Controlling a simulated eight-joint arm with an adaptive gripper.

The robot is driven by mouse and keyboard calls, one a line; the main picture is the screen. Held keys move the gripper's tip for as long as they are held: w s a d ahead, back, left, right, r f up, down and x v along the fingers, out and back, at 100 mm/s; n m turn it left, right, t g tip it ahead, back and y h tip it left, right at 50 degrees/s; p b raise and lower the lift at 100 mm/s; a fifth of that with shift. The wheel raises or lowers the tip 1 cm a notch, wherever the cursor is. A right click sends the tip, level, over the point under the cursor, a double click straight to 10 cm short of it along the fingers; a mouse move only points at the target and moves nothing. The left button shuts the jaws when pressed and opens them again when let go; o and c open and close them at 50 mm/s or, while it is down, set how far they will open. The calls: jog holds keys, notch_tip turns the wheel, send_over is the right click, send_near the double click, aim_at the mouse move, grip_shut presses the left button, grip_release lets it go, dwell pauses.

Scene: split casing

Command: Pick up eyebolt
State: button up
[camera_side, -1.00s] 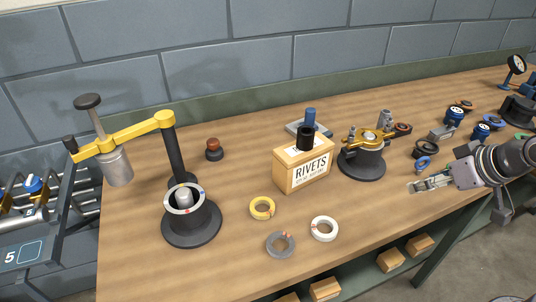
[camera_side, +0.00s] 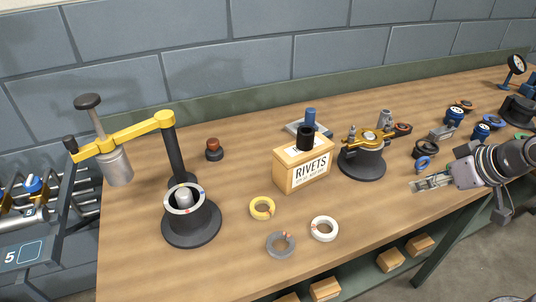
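A small blue ring-shaped piece (camera_side: 423,163), which looks like the eyebolt, lies on the bench at the right. Its shank is too small to make out. My gripper (camera_side: 416,185) reaches in from the right edge, with its fingers pointing left. They are just below the blue piece in the picture and appear apart from it. No object can be made out between the fingers. The finger gap is too small to judge.
A clamped gold-topped housing (camera_side: 363,157) stands left of my gripper, beside the rivets box (camera_side: 302,168). Loose rings, including a white one (camera_side: 324,229), lie nearer the front edge. Dark and blue parts (camera_side: 454,115) crowd the bench behind the gripper. An arbor press (camera_side: 176,150) stands far left.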

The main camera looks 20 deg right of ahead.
jog(key=r+m+g, duration=0.1)
jog(key=m+g, duration=0.6)
jog(key=m, duration=1)
send_over(418, 163)
jog(key=shift+w+d+f+m, duration=0.15)
jog(key=shift+d+m, duration=0.1)
jog(key=shift+m, duration=0.15)
jog(key=shift+d+f, duration=0.15)
jog(key=shift+f, duration=0.3)
jog(key=shift+a+f, duration=0.2)
jog(key=shift+f, duration=4.85)
grip_shut()
